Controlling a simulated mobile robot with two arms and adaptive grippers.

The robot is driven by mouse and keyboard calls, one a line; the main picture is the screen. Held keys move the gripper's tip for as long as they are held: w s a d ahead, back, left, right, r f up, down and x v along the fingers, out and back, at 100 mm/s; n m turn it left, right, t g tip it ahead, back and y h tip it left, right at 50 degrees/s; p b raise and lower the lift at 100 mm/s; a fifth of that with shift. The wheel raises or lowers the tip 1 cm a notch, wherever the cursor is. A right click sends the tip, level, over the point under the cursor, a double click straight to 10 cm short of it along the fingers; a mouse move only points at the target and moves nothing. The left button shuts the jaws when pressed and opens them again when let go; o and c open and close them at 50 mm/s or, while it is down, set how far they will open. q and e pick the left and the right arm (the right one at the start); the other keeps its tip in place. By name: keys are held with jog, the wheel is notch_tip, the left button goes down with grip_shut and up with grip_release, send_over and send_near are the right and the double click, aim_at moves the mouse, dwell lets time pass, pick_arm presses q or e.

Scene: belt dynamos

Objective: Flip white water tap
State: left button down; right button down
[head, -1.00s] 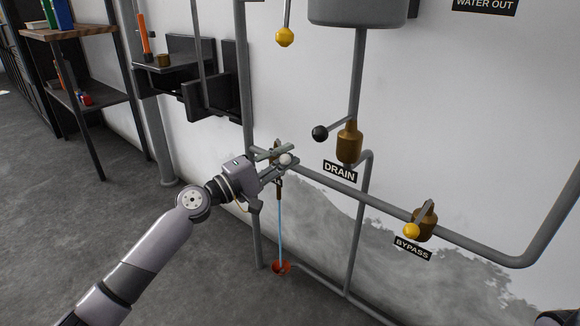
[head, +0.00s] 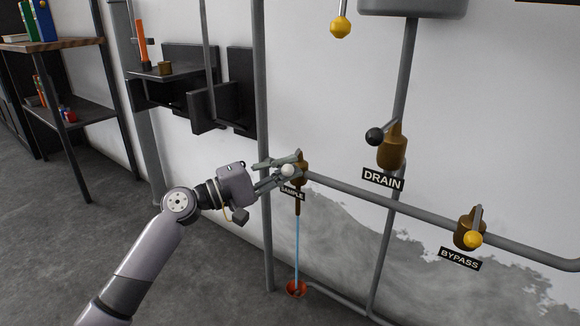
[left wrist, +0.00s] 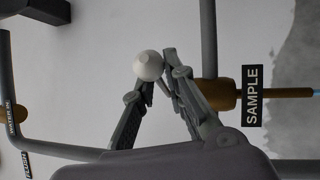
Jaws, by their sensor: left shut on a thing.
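The white-knobbed tap has a brass body (head: 301,176) on the grey pipe behind a "SAMPLE" label (head: 292,193). Its round white knob (head: 288,170) sits at my left gripper's (head: 281,169) fingertips. The gripper is shut on the tap's handle by the knob. In the left wrist view, the white knob (left wrist: 148,65) shows between the fingertips, with the brass body (left wrist: 218,94) to the right, partly behind a finger. A blue water stream (head: 297,245) falls from the tap into a red funnel (head: 297,288). My right gripper is not in view.
A black-knobbed drain tap (head: 391,148) and a yellow-knobbed bypass tap (head: 468,233) stand to the right on the pipes. A yellow knob (head: 340,27) hangs above. A vertical pipe (head: 262,90) runs close by the gripper. Shelves (head: 60,112) stand at left.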

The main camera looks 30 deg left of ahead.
pick_arm(q)
jog(key=shift+s+a+r, duration=0.1)
jog(key=shift+a+r, duration=0.15)
jog(key=shift+r, duration=0.15)
jog(key=shift+a+r, duration=0.1)
jog(key=shift+r, duration=0.05)
dwell(0.8)
jog(key=c, duration=1.9)
grip_release()
jog(key=o, duration=0.4)
jog(key=shift+f, duration=0.2)
jog(key=shift+o, duration=0.2)
jog(key=shift+s+f, duration=0.1)
jog(key=v, duration=1.2)
